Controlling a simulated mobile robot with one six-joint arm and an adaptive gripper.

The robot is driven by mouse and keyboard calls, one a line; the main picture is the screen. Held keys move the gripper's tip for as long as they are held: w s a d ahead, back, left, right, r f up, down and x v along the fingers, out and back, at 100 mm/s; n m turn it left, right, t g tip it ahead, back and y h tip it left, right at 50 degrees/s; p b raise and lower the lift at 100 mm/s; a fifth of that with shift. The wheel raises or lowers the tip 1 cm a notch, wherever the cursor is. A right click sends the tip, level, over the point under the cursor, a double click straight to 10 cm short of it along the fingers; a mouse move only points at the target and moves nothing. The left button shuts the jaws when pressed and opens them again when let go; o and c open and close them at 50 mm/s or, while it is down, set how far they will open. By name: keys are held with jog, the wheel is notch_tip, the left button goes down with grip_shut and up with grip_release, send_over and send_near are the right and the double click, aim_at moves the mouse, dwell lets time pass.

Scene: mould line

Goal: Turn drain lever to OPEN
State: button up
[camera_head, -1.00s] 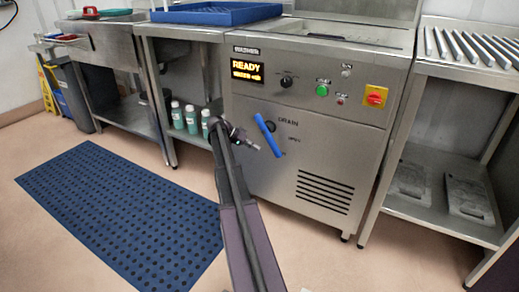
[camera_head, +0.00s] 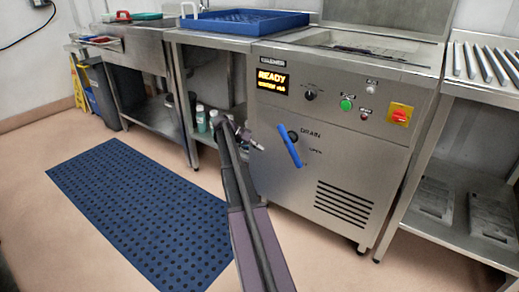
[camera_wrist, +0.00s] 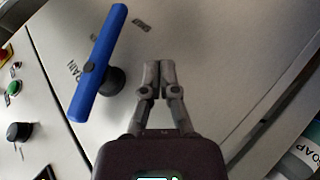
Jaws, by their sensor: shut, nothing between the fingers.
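The drain lever is a blue bar handle (camera_head: 290,146) on a dark round hub, on the front panel of the steel washer (camera_head: 330,130). In the head view it stands steeply, its top leaning left, with the word DRAIN to its upper right and a smaller OPEN label to its lower right. In the wrist view the blue handle (camera_wrist: 98,62) is to the left of my gripper (camera_wrist: 158,68). My gripper is shut and empty, apart from the lever. In the head view my gripper (camera_head: 258,146) is just left of the handle, in front of the panel.
A lit READY display (camera_head: 272,82), knob (camera_head: 310,95), green button (camera_head: 346,104) and red-yellow switch (camera_head: 399,115) are above the lever. Bottles (camera_head: 201,118) stand on a shelf to the left. A blue mat (camera_head: 140,215) covers the floor at left.

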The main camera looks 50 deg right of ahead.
jog(key=o, duration=0.7)
jog(key=shift+s+f, duration=0.15)
jog(key=shift+c, duration=0.2)
jog(key=shift+o, duration=0.9)
jog(key=shift+s+f, duration=0.25)
jog(key=shift+f, duration=0.05)
jog(key=s+a+f+m+t+y+b, duration=0.3)
jog(key=s+a+f+m+t+y, duration=0.2)
jog(key=s+f+t+y, duration=0.55)
jog(key=s+d+r+m+t+b, duration=0.2)
jog(key=s+d+r+m+t, duration=0.2)
jog(key=t, duration=0.1)
jog(key=s+d+r+m+t+b, duration=0.2)
jog(key=s+d+r+m+t, duration=0.2)
jog(key=s+d+t, duration=0.1)
jog(key=s+d+r+m+t+h+b, duration=0.1)
jog(key=s+d+r+m+t+b, duration=0.1)
jog(key=s+d+r+m+t, duration=0.2)
jog(key=shift+s+d+r+m+t, duration=0.2)
jog(key=shift+s+t, duration=0.15)
jog(key=shift+t, duration=0.25)
jog(key=shift+s+d+r+m+t, duration=0.1)
jog(key=shift+s+r+m+t, duration=0.15)
jog(key=shift+t, duration=0.3)
jog(key=shift+w, duration=0.1)
